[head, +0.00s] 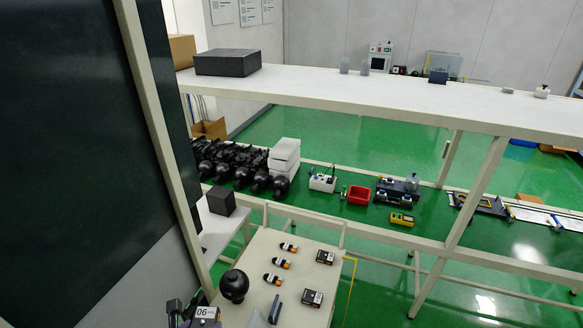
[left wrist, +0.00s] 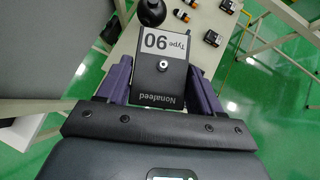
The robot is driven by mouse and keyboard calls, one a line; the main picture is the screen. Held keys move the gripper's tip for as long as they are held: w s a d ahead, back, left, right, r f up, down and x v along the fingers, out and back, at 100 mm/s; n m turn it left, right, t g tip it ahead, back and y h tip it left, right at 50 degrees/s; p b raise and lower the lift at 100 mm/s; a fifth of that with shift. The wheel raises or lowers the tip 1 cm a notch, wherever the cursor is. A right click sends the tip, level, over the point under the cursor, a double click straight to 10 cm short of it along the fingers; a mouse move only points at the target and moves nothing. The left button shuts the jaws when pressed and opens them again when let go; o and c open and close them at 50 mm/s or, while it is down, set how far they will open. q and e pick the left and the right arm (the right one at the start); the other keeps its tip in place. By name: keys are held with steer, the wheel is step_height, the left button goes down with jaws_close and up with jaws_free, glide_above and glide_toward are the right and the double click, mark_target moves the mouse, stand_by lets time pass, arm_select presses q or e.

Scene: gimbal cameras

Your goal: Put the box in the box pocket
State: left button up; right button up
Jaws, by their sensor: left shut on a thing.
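The box, black with a white label reading "06" (head: 207,312), is at the bottom left of the head view. In the left wrist view the box (left wrist: 158,70) shows upside down, with "Type 06" and "Nonafeed" on it. My left gripper (left wrist: 161,90) is shut on it, with one purple finger on each side. The gripper (head: 190,317) is partly cut off by the lower edge of the head view. The box is held near the left edge of the cream table. I cannot make out a box pocket in either view. My right gripper is not in view.
A dark cube (head: 221,201) stands on a white surface behind. A frame post rises at left; a long white shelf (head: 330,85) spans the back.

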arm_select(q)
steer(key=shift+r, duration=0.25)
steer(key=shift+f, duration=0.1)
steer(key=shift+d, duration=0.15)
steer(key=shift+s+a+f, duration=0.1)
steer(key=shift+a, duration=0.1)
